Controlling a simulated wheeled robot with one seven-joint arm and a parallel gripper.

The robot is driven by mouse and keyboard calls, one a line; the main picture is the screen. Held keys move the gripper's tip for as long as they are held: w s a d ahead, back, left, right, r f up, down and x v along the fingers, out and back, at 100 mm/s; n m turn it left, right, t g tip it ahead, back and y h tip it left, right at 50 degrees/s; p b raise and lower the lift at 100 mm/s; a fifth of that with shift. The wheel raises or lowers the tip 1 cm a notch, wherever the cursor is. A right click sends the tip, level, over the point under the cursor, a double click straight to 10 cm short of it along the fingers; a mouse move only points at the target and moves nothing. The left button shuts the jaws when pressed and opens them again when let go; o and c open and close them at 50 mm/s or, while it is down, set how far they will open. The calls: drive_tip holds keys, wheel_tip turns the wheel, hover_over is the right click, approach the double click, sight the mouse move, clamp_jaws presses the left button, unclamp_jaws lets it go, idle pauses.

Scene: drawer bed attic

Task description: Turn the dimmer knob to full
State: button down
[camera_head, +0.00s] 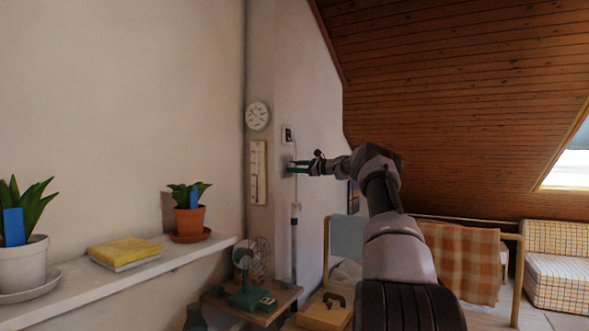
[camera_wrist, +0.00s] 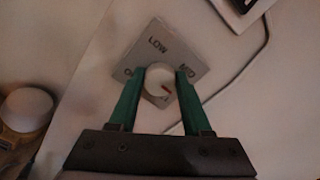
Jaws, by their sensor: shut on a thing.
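The dimmer's square grey plate (camera_wrist: 188,50) is on the wall, turned like a diamond in the wrist view. Its round white knob (camera_wrist: 158,80) carries a short red mark pointing toward the lower right. I read LOW at the top and MID at the right; the left label is mostly covered by a finger, and the lower one is hidden by the knob and cannot be read. My gripper (camera_wrist: 158,76) has one green finger on each side of the knob and is shut on it. In the head view my gripper (camera_head: 297,167) reaches the wall, and the knob is hidden there.
A white wall device (camera_head: 288,134) with a cable (camera_wrist: 243,68) is close to the plate. A thermometer board (camera_head: 258,172) and clock (camera_head: 257,115) hang left. A green fan (camera_head: 250,285) stands below; a shelf (camera_head: 130,277) with potted plants (camera_head: 190,215) runs left.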

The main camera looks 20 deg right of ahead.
drive_tip(key=shift+d+f+m, duration=0.1)
drive_tip(key=shift+d+m, duration=0.05)
drive_tip(key=shift+m, duration=4.15)
drive_tip(key=shift+c, duration=1.8)
unclamp_jaws()
drive_tip(key=v, duration=1)
drive_tip(key=shift+s+d, duration=0.25)
drive_tip(key=shift+s, duration=0.05)
